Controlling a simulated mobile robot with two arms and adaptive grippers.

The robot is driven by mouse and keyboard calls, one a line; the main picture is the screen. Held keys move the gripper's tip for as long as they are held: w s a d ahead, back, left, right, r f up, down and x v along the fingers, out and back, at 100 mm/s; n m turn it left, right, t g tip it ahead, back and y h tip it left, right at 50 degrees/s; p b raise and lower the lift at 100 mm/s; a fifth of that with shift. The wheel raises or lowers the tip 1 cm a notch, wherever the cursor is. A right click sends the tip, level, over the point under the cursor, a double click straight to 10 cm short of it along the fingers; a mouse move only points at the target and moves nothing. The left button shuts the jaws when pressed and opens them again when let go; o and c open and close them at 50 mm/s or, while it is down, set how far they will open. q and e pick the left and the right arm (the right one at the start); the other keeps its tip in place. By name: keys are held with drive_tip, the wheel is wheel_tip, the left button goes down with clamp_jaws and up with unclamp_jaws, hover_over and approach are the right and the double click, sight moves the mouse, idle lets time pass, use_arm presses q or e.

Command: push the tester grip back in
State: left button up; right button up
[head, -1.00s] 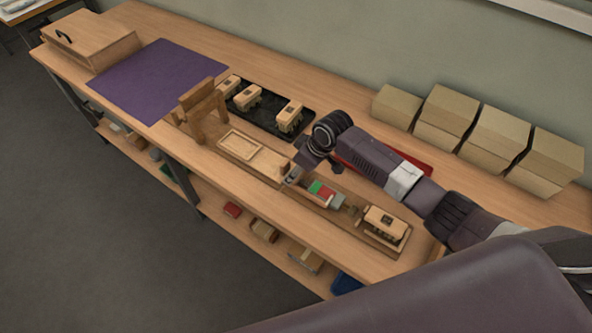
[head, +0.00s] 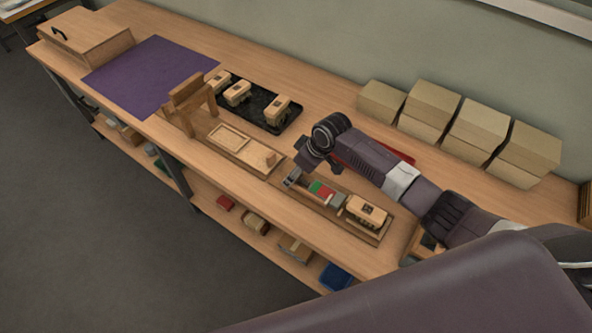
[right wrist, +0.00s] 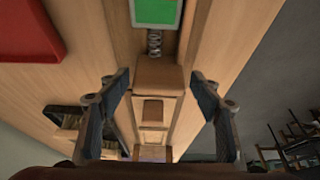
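The tester is a long wooden fixture along the bench front, with a red and green panel (head: 321,192) and a grey block (head: 338,201). My right gripper (head: 312,166) is over its left end, near a small grey-brown end piece (head: 292,178). In the right wrist view the fingers (right wrist: 160,85) are apart on either side of a brown wooden block (right wrist: 157,76), with visible gaps. A spring (right wrist: 155,42) lies between this block and the green panel (right wrist: 156,12). I cannot tell for certain which piece is the grip. My left gripper is not in view.
A slotted wooden block (head: 367,211) sits at the fixture's right end. A black tray (head: 262,106) with wooden blocks, a wooden stand (head: 189,97) and a purple mat (head: 150,78) are left. Cardboard boxes (head: 431,103) line the back. A red tray (right wrist: 28,32) is beside the fixture.

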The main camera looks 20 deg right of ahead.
drive_tip(key=shift+w+d, duration=0.1)
drive_tip(key=shift+d, duration=0.05)
drive_tip(key=shift+r, duration=0.1)
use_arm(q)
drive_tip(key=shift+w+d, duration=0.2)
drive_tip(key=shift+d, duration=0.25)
use_arm(e)
drive_tip(key=v, duration=1.1)
drive_tip(key=shift+d+r, duration=0.25)
drive_tip(key=shift+r, duration=0.05)
